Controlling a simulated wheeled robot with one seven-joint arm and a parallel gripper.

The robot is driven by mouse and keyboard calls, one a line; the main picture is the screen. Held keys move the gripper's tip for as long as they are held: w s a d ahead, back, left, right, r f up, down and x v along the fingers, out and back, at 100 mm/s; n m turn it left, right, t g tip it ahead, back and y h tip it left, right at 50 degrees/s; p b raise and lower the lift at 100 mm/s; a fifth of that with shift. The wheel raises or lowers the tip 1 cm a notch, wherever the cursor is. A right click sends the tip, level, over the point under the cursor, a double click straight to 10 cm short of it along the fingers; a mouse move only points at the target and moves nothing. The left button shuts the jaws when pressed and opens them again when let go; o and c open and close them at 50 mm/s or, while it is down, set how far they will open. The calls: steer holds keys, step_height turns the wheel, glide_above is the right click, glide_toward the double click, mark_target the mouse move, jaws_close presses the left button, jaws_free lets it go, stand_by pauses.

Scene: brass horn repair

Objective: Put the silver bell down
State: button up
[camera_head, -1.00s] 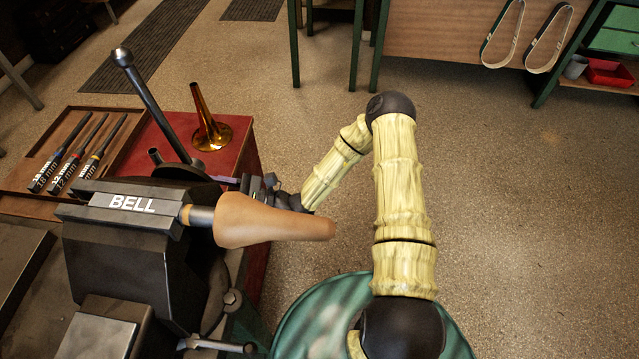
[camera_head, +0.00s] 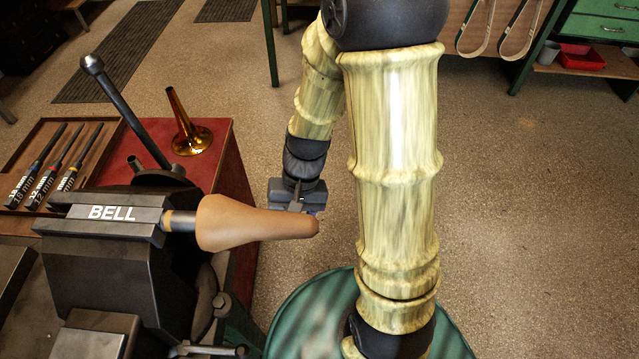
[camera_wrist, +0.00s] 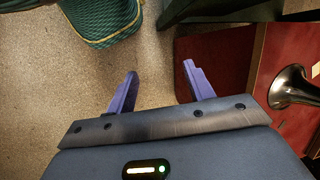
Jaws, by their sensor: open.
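The silver bell (camera_wrist: 291,88) shows at the right edge of the wrist view, partly cut off by the frame. Its flare is down on the red top (camera_wrist: 268,75).
The mandrel sticks out of the dark vise marked BELL (camera_head: 110,214). An amber brass bell (camera_head: 192,140) stands flare down on the red cabinet top (camera_head: 215,150). A wooden tray (camera_head: 95,160) holds several marked tools. Floor at the right is clear.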

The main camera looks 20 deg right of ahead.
steer(key=w+d+r+n+t+h, duration=0.2)
steer(key=d+r+t+h, duration=0.1)
steer(key=d+r+t, duration=0.2)
step_height(320, 180, up, 2)
steer(key=shift+d+r, duration=0.1)
steer(key=shift+d, duration=0.9)
steer(key=w+p+v, duration=0.2)
steer(key=p+v, duration=0.6)
steer(key=w+r+p+v, duration=0.1)
steer(key=p+v, duration=0.8)
steer(key=shift+w+p, duration=0.3)
steer(key=shift+w, duration=0.15)
steer(key=shift+a+f, duration=0.1)
steer(key=shift+a, duration=0.05)
